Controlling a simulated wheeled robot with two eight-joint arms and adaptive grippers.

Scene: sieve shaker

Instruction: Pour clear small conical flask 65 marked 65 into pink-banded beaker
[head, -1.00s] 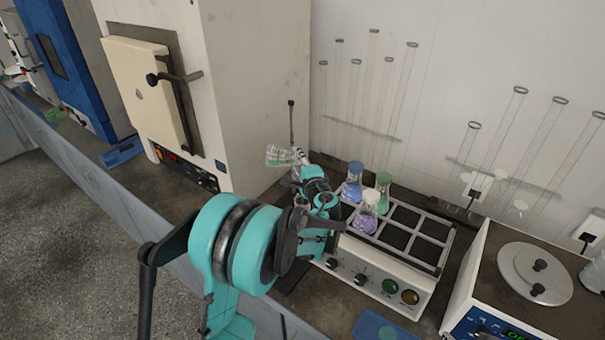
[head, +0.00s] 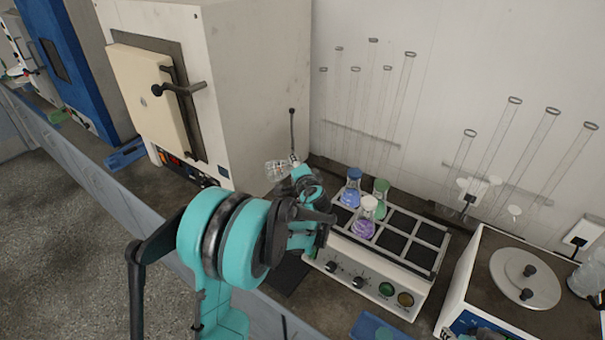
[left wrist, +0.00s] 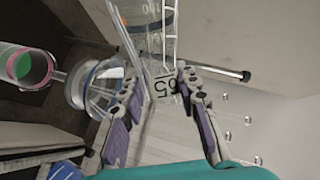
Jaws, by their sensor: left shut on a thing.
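The clear small conical flask (left wrist: 168,85) with a black 65 label is held in my left gripper (left wrist: 158,82), between its two fingers in the left wrist view. In the head view the flask (head: 279,168) is tilted over, beyond my left gripper (head: 299,174) and in front of the white oven. I cannot make out its contents. A beaker with a pink band (left wrist: 38,70) and green inside shows at the left edge of the wrist view, apart from the fingers. I cannot find this beaker in the head view; my arm may hide it. My right gripper is not in view.
The white oven (head: 225,90) stands left. A thin rod (head: 292,130) rises behind my gripper.

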